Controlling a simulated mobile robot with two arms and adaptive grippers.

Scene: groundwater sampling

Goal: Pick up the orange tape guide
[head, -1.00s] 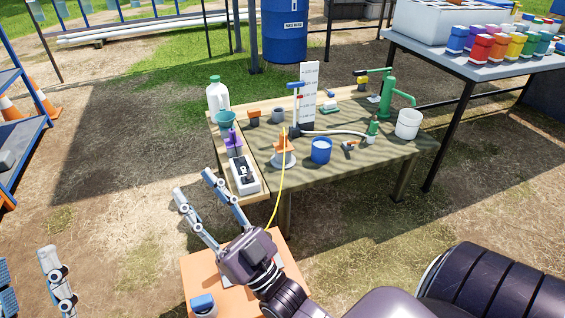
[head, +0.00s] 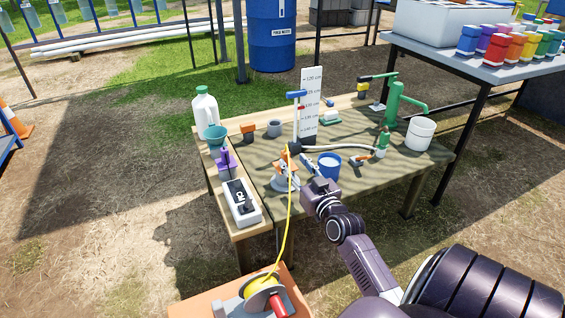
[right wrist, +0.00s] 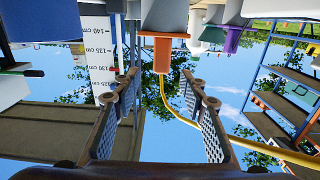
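The orange tape guide (head: 281,166) sits on a pale round stand at the table's left front, partly hidden by my right gripper (head: 294,168). In the right wrist view, which looks upside down, the orange guide (right wrist: 162,52) lies between and just beyond the tips of my open right gripper (right wrist: 160,80). I see no contact. A yellow tape (head: 288,220) runs from the guide down to a reel (head: 262,296); it also crosses behind a finger in the right wrist view (right wrist: 180,118). My left gripper is out of view.
A blue bucket (head: 329,165) stands close right of the gripper. A grey-white meter box (head: 241,203) and purple item (head: 225,160) are to the left. A scale board (head: 311,100) stands behind. A green pump (head: 394,105) and white bucket (head: 420,133) are farther right.

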